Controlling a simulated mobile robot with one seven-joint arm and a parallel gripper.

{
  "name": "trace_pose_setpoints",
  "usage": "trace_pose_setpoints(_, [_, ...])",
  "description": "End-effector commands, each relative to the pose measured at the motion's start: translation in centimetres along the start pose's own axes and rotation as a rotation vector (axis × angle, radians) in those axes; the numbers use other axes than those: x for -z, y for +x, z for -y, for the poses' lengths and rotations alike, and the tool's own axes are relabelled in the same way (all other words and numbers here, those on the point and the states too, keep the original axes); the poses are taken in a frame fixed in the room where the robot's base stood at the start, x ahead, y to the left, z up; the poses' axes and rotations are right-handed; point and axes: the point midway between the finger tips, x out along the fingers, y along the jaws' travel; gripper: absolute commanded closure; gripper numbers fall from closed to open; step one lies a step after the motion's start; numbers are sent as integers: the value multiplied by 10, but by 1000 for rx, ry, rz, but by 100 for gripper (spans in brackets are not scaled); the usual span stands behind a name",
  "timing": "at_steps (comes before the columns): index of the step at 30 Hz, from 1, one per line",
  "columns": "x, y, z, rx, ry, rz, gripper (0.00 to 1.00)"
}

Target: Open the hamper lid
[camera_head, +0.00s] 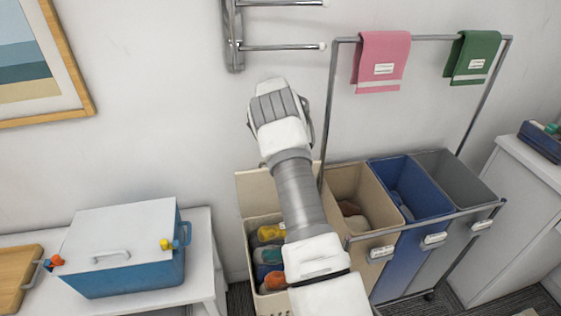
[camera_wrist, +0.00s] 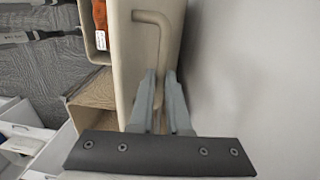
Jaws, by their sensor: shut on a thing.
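The beige hamper (camera_head: 249,262) stands by the wall, partly hidden by my arm, with folded coloured clothes inside. Its beige lid (camera_head: 255,190) stands raised at the back, near the wall, and the hamper's top is open. In the wrist view the lid (camera_wrist: 128,60) is a beige panel seen nearly edge-on, with a tan bar handle (camera_wrist: 153,18). My gripper (camera_wrist: 160,76) has its fingers close together on the handle's lower part. In the head view my arm hides the fingers and the handle.
A wheeled metal rack right of the hamper holds tan (camera_head: 358,180), blue (camera_head: 404,178) and grey (camera_head: 455,172) bins. Pink (camera_head: 381,60) and green (camera_head: 471,58) towels hang above. A blue cooler (camera_head: 130,270) sits on the white bench at left. The wall is close behind the lid.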

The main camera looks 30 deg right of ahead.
Motion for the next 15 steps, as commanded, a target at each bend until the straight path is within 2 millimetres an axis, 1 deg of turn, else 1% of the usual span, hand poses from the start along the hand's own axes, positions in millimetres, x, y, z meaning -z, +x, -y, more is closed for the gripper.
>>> trace_pose_setpoints(1, [-1, 6, 1, -8, 1, 2, 100])
trace_pose_setpoints(7, [-1, 6, 4, -11, 1, 2, 100])
trace_pose_setpoints(15, [-1, 7, 5, -13, 1, 3, 100])
